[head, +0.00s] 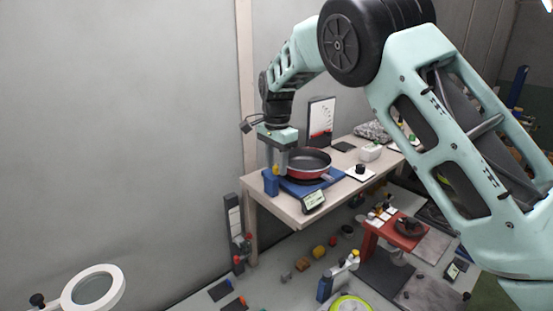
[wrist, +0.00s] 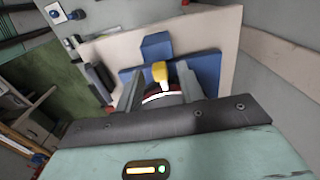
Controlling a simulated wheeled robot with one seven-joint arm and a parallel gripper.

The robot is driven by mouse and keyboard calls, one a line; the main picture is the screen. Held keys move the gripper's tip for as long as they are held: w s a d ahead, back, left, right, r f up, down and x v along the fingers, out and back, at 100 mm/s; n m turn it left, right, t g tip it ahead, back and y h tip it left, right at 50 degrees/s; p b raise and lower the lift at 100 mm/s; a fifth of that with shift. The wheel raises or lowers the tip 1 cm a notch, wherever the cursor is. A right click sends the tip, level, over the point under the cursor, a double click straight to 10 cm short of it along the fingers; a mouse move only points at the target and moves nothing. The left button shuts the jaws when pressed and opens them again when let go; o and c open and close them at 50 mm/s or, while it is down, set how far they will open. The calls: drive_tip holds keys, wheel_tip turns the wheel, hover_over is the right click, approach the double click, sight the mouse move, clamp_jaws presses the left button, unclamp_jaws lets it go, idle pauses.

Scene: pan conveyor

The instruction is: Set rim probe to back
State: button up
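A red frying pan (head: 309,167) with a dark inside sits on a blue fixture on the work table. Only part of its red and white rim (wrist: 161,97) shows in the wrist view. A yellow knob (wrist: 160,73), likely the rim probe, stands at the pan's edge by the blue base (wrist: 205,76). In the head view it is a small yellow spot (head: 275,170) above a blue block (head: 270,182). My gripper (wrist: 160,84) points down over this left end of the fixture. Its two fingers are apart, with the knob seen between them and gaps on both sides. I cannot tell any contact.
A small display (head: 313,200) stands at the table's (head: 285,209) front edge. A white board with a red base (head: 321,122) stands behind the pan. A white bowl (head: 371,152) is farther right. A red stand (head: 397,229) and several loose parts are lower down.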

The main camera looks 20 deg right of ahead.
clamp_jaws()
drive_tip(key=shift+s+a+f, duration=0.1)
drive_tip(key=shift+s+a, duration=0.15)
drive_tip(key=shift+a, duration=0.4)
drive_tip(key=shift+s+a, duration=0.2)
drive_tip(key=shift+a, duration=0.4)
unclamp_jaws()
wheel_tip(320, 180, up, 18)
drive_tip(key=b, duration=0.4)
drive_tip(key=shift+f, duration=0.25)
